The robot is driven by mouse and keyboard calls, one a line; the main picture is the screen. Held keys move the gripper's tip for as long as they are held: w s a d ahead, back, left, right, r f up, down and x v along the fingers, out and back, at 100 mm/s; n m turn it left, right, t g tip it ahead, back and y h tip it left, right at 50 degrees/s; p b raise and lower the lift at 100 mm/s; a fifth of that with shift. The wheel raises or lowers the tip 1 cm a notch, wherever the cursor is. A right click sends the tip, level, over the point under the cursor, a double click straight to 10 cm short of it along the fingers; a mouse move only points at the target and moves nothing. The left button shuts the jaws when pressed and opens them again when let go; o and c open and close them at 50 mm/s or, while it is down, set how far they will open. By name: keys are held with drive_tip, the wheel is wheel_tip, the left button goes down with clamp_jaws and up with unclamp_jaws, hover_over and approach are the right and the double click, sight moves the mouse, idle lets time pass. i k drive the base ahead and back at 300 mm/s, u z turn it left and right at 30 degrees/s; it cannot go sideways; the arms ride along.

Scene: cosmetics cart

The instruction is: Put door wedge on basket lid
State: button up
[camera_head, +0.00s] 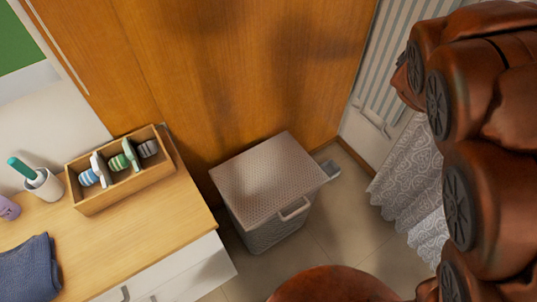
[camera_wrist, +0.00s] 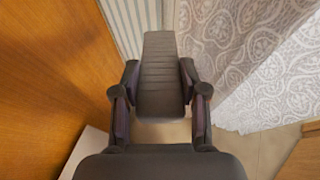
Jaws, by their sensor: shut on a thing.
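The door wedge (camera_wrist: 158,75) is a dark grey, ribbed piece between the two fingers of my gripper (camera_wrist: 160,105) in the wrist view. My gripper is shut on it, with one finger on each side. The basket lid (camera_head: 268,172) is a light, woven-textured square top on the laundry basket (camera_head: 270,236) in the head view. Nothing lies on the lid. My gripper and the held wedge do not show in the head view.
A wooden cabinet panel (camera_head: 225,65) stands behind the basket. A patterned curtain (camera_head: 410,190) hangs to its right. A wooden counter (camera_head: 150,225) at the left holds a divided box (camera_head: 100,202).

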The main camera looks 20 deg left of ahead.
sight(267, 163)
drive_tip(key=u, duration=4.7)
drive_tip(key=k, duration=1.45)
drive_tip(key=z, duration=0.65)
